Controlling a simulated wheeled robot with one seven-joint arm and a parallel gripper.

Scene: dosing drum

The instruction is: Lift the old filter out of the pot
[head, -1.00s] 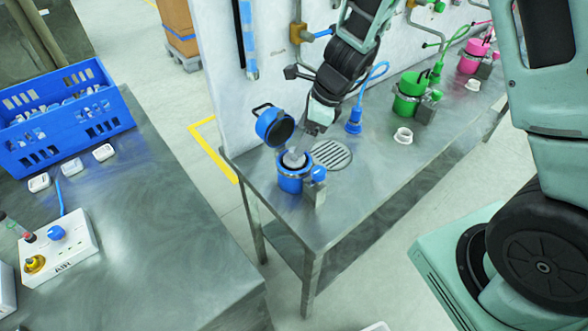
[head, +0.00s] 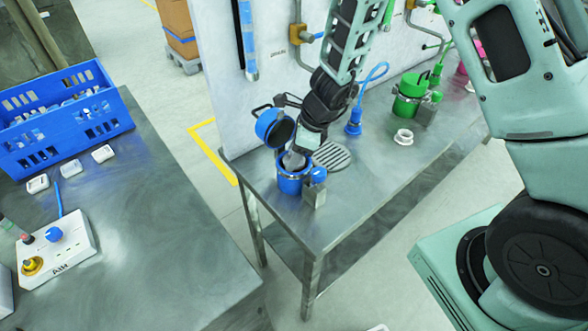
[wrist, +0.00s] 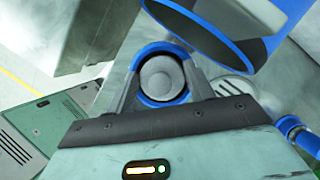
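The blue pot (head: 291,184) stands near the end of the steel bench, with its lid (head: 270,127) tilted open at the back left. The old filter (head: 293,160) is a pale grey piece in the pot's mouth. My gripper (head: 297,150) is right over the pot, pointing down. In the wrist view the filter (wrist: 162,77) shows as a round grey top between my two spread fingers (wrist: 163,75), inside the blue pot rim (wrist: 160,102). I see no clear grip on it. The open lid (wrist: 235,35) is close beside the fingers at the upper right.
A small metal block with a blue knob (head: 318,176) stands right beside the pot. A round drain grate (head: 332,157), a white ring (head: 403,137) and a green pot (head: 408,103) are farther along the bench. A blue crate (head: 65,115) sits on the left table.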

